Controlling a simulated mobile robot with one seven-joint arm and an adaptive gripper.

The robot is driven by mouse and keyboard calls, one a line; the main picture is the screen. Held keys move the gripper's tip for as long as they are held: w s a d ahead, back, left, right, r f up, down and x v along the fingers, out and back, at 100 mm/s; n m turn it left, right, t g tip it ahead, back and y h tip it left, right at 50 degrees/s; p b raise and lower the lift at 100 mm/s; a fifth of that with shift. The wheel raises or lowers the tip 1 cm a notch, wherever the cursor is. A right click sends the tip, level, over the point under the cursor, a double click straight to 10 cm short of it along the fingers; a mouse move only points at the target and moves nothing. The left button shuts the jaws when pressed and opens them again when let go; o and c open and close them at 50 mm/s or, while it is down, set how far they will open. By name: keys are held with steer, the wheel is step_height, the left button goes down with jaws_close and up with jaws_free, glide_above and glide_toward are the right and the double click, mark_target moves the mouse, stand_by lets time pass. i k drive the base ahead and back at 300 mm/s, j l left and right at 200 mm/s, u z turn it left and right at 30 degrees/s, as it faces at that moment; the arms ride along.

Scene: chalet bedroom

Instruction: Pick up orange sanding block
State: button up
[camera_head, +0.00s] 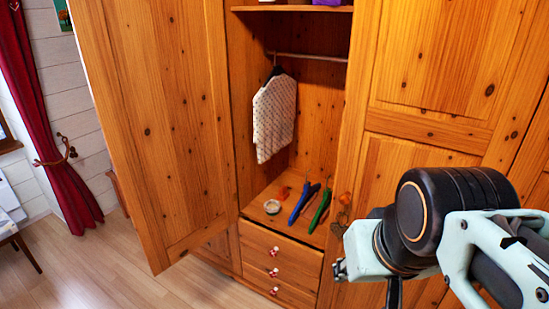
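A small orange-red object (283,193), likely the orange sanding block, lies on the wardrobe's low inner shelf (259,207), toward the back left. It is too small to make out its exact shape. My gripper (341,270) is at the lower right, outside the wardrobe, in front of the right-hand door and apart from the shelf objects. It is seen partly from behind my arm, and its fingers cannot be made out clearly.
A patterned garment (275,117) hangs above. The open left door (160,130) flanks the opening. Drawers with red-and-white knobs (273,272) sit below.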

mark_target(283, 194)
steer(key=i+j, duration=0.25)
steer(key=i, duration=0.2)
steer(key=i+j, duration=0.3)
steer(key=i+j+u, duration=0.1)
steer(key=i+j, duration=0.15)
steer(key=i, duration=0.3)
steer(key=i+j, duration=0.25)
steer(key=i, duration=0.15)
